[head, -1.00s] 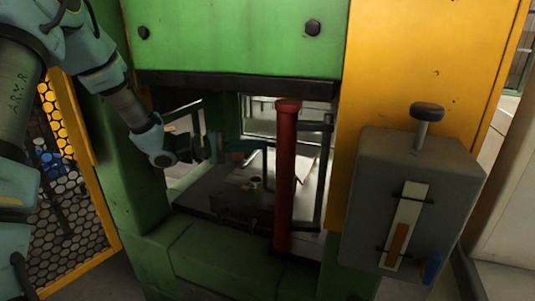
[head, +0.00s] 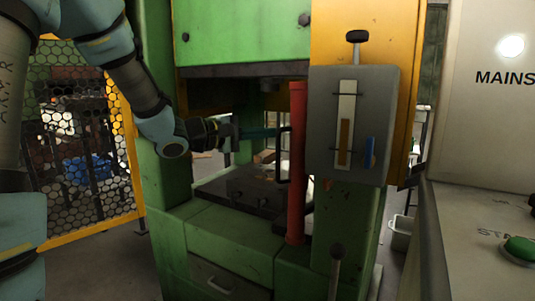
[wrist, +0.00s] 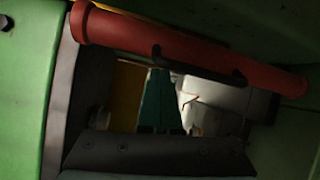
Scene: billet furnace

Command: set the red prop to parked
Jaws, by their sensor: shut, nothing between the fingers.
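The red prop (head: 297,170) is a red post standing upright at the front right of the green press opening, beside the grey box. A dark handle (head: 283,157) shows on its left side. In the wrist view the prop (wrist: 190,45) runs slanted across the top, with its dark handle (wrist: 200,66) in front. My gripper (head: 276,132) reaches in from the left, its teal fingers shut and empty, close to the handle's upper end. In the wrist view my gripper (wrist: 160,72) points at one end of the handle; I cannot tell whether it touches.
A grey box (head: 378,110) with a gauge strip, black knob and blue lever is just right of the prop. The dark press bed (head: 225,190) lies below my gripper. A yellow mesh guard (head: 80,150) is at left. A grey MAINS cabinet (head: 480,130) stands at right.

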